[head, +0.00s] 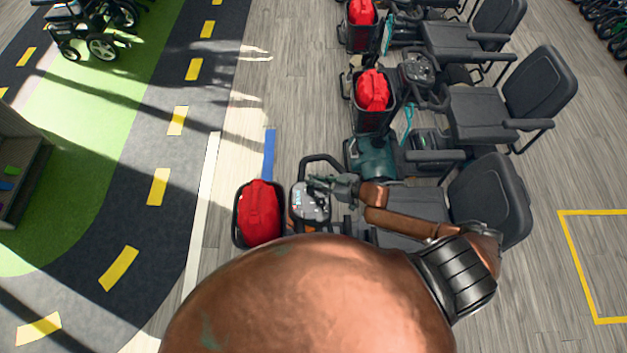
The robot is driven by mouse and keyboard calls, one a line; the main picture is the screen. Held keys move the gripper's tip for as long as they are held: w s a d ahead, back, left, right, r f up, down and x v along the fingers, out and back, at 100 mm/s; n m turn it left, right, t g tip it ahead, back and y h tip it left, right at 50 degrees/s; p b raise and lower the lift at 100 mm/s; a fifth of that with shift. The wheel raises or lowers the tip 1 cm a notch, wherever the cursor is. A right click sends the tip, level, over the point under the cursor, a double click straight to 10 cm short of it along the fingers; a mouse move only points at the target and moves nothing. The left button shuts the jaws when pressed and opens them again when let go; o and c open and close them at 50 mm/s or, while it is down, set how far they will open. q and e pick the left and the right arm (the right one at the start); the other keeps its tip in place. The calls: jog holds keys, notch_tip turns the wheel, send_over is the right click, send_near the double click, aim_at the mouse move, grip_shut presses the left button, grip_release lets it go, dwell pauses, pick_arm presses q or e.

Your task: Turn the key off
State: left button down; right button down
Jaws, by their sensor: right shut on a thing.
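The nearest scooter has a dark control console (309,204) with a small lit display, between its front basket and its seat. My right gripper (322,184) reaches in from the right over the upper right part of this console. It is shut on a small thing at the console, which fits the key. The key itself is too small and too covered by the fingers to make out, so its turn position cannot be told. My left gripper is not in view.
A red bag (259,211) fills the near scooter's front basket. More scooters with red bags stand in a row behind. Open wooden floor lies to the right, and a marked track (150,170) to the left.

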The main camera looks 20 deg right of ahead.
jog(key=shift+w+d+f+n+g+y+b, duration=0.15)
jog(key=shift+n+g+y+b, duration=0.65)
jog(key=shift+n+b, duration=0.25)
jog(key=n+g+y+b, duration=0.1)
jog(key=n+g+b, duration=0.3)
jog(key=b, duration=0.2)
jog(key=n+g+y+b, duration=0.2)
jog(key=n+g+b, duration=0.2)
jog(key=n+b, duration=0.1)
jog(key=shift+f+y+b, duration=0.1)
jog(key=shift+y+b, duration=0.2)
jog(key=shift+b, duration=0.05)
jog(key=shift+n+g+b, duration=0.95)
jog(key=shift+g+b, duration=0.15)
jog(key=shift+b, duration=0.1)
jog(key=shift+r, duration=0.2)
jog(key=c, duration=2)
grip_release()
jog(key=shift+o, duration=0.2)
